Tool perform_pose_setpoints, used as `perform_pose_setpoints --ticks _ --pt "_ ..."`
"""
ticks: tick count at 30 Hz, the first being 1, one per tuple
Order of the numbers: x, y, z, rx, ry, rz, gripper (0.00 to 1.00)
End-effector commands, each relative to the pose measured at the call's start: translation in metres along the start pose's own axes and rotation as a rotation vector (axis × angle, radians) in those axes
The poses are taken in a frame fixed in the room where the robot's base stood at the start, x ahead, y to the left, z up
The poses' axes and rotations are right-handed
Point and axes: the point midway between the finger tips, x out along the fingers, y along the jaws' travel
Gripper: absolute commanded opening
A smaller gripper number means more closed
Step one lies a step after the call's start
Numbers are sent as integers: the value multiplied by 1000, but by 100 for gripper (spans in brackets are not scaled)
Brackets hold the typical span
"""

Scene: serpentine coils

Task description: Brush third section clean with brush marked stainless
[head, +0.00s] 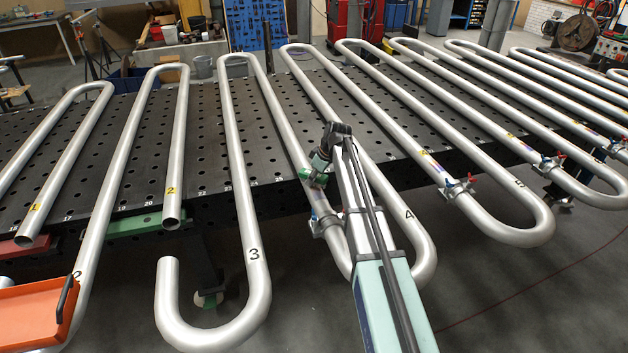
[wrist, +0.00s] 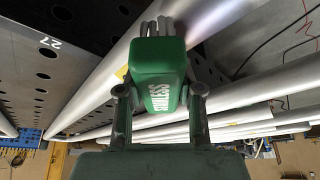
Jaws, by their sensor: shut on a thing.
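The green brush (wrist: 158,75), with white lettering ending in "NLESS" on its side, sits between the two fingers of my gripper (wrist: 160,98). Its pale bristles point away from me toward a steel pipe (wrist: 95,85); I cannot tell whether they touch it. A purplish tint shows on the pipe just past the bristles. In the head view my gripper (head: 316,172) is small, beside the pipe leg right of the coil section marked 3 (head: 252,205). A clamp (head: 325,222) sits lower on that leg.
The perforated table (head: 210,130) lies under the serpentine pipes. The section marked 4 (head: 422,250) passes close to my arm. More clamps with red and blue handles (head: 455,186) stand on the right. An orange tray (head: 30,315) is at lower left.

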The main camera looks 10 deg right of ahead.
Motion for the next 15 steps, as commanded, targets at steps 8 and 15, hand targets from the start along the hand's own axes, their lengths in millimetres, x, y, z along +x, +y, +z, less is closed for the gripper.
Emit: perform_pose_setpoints --ticks 8,15 --pt "-8 -25 22 -1 0 0 0" --pt "-14 -42 37 -1 0 -1 0"
